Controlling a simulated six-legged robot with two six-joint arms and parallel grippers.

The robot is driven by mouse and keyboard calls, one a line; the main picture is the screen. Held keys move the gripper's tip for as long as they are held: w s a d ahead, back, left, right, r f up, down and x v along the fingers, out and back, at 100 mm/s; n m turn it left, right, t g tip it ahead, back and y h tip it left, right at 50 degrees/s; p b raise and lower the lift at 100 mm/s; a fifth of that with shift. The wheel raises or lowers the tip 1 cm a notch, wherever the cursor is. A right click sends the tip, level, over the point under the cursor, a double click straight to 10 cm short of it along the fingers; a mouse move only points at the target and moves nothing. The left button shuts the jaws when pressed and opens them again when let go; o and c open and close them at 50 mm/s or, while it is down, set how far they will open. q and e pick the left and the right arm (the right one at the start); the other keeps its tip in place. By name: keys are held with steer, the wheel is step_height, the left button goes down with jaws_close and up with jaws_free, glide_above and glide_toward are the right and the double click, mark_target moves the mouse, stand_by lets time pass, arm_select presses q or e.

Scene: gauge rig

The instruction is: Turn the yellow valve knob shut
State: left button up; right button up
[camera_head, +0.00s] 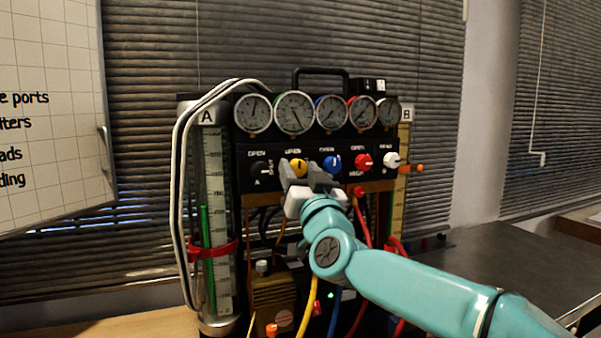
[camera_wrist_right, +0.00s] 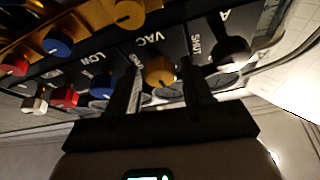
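The yellow valve knob (camera_head: 299,167) is second from the left in the row on the gauge panel. It also shows in the right wrist view (camera_wrist_right: 159,71), between the two fingers. My right gripper (camera_head: 303,172) is at the panel in front of the knob and partly hides it. In the wrist view the gripper (camera_wrist_right: 163,68) is open, with one finger on each side of the knob. A gap shows on the right side; I cannot tell if the left finger touches. The knob's setting is not clear. My left gripper is not in view.
Beside it are a black knob (camera_head: 262,169) and blue (camera_head: 332,163), red (camera_head: 363,161) and white (camera_head: 391,160) knobs. Several round gauges (camera_head: 294,113) sit above. Glass tube A (camera_head: 213,160) stands left. Coloured hoses (camera_head: 309,305) hang below the panel.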

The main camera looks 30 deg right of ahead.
steer(key=c, duration=0.7)
steer(key=shift+m, duration=0.4)
steer(key=m+h+p, duration=0.1)
steer(key=m, duration=0.1)
steer(key=m+g+h+p, duration=0.1)
steer(key=m, duration=0.2)
steer(key=shift+a+r+g+h, duration=0.15)
steer(key=shift+r+g+h, duration=0.05)
steer(key=shift+g+h, duration=0.1)
steer(key=m+g+h+p, duration=0.1)
steer(key=m, duration=0.2)
steer(key=m+g+p, duration=0.1)
steer(key=m, duration=0.2)
steer(key=shift+a+r+h, duration=0.1)
steer(key=shift+r+h, duration=0.05)
steer(key=shift+h, duration=0.25)
steer(key=m+g+p, duration=0.1)
steer(key=m, duration=0.2)
steer(key=m+g+p, duration=0.1)
steer(key=m+p, duration=0.1)
steer(key=m, duration=0.1)
steer(key=shift+r+g+p, duration=0.15)
steer(key=shift+g+p, duration=0.15)
steer(key=shift+m+g+y+p, duration=0.5)
steer(key=shift+m+p, duration=0.6)
steer(key=shift+m, duration=0.6)
